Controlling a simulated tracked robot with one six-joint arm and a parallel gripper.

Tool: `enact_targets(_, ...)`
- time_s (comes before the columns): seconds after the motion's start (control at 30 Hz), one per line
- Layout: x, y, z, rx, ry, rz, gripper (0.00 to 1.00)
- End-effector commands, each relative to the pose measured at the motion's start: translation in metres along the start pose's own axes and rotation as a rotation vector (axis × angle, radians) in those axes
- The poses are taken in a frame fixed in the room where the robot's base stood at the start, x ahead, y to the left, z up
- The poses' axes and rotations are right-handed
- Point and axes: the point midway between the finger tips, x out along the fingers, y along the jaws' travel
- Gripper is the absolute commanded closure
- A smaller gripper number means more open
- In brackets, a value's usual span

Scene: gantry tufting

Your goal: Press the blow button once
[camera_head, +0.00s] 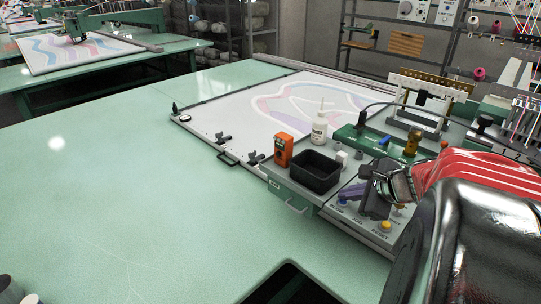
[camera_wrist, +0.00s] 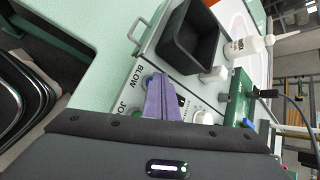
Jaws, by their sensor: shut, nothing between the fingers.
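The blow button is a small blue cap, partly covered by my fingers; its visible edge shows beside the BLOW label (camera_wrist: 138,76) in the wrist view. My gripper (camera_wrist: 160,84) is shut and empty, with purple fingers that end right at this button. In the head view my gripper (camera_head: 349,190) is over the left part of the control panel (camera_head: 365,226), just above the BLOW label. I cannot tell whether the fingertips touch the button or hover over it. The JOG button is hidden behind my gripper in the head view.
A yellow button (camera_head: 386,225) sits by the RESET label. A black bin (camera_head: 315,172), an orange device (camera_head: 283,150) and a white bottle (camera_head: 320,128) stand behind the panel. A handle (camera_head: 297,206) sticks out at the panel's front.

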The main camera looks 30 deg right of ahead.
Motion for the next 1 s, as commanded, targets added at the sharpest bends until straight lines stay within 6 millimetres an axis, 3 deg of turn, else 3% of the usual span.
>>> enact_targets(1.0,-0.013,-0.009,0.01,0.0,0.0,0.0,1.0)
